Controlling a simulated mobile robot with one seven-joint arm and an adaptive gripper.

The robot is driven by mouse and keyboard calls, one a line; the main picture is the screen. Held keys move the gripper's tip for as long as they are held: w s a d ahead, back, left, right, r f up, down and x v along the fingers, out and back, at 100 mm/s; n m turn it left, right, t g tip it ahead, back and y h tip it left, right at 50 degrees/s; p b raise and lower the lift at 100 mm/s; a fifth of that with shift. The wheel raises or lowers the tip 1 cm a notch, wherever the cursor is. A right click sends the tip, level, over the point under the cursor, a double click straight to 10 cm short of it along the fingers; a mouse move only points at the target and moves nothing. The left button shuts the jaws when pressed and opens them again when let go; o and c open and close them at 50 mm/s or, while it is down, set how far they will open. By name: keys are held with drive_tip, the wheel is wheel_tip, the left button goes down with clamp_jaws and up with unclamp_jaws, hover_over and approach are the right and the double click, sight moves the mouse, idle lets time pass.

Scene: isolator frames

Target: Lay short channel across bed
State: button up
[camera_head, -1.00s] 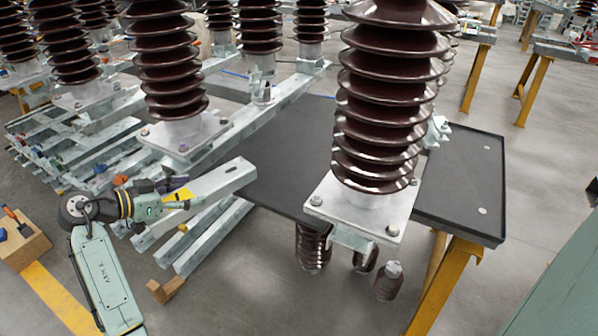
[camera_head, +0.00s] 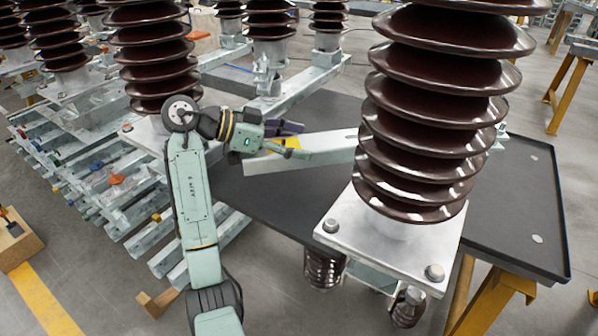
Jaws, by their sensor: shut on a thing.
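The short channel (camera_head: 315,159) is a pale galvanised steel length with a yellow patch near my gripper. My gripper (camera_head: 290,141) is shut on it, and the jaws partly hide its upper side. The channel lies crosswise in the picture, above the dark table top (camera_head: 262,196); whether it touches the top I cannot tell. Its right end passes behind the large brown insulator (camera_head: 425,130) in front and is hidden. I cannot tell for sure which surface is the bed.
The near insulator stands on a bolted plate (camera_head: 350,215) in front of the table. Other insulators stand on rails at the back. Stacked channels (camera_head: 135,205) lie at the left. A wooden block (camera_head: 158,302) lies on the floor.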

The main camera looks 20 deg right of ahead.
sight(296, 192)
drive_tip(key=shift+f+p, duration=0.7)
drive_tip(key=shift+f, duration=4)
drive_tip(key=o, duration=1.5)
drive_tip(key=shift+f, duration=0.15)
drive_tip(key=o, duration=0.4)
drive_tip(key=shift+o, duration=0.2)
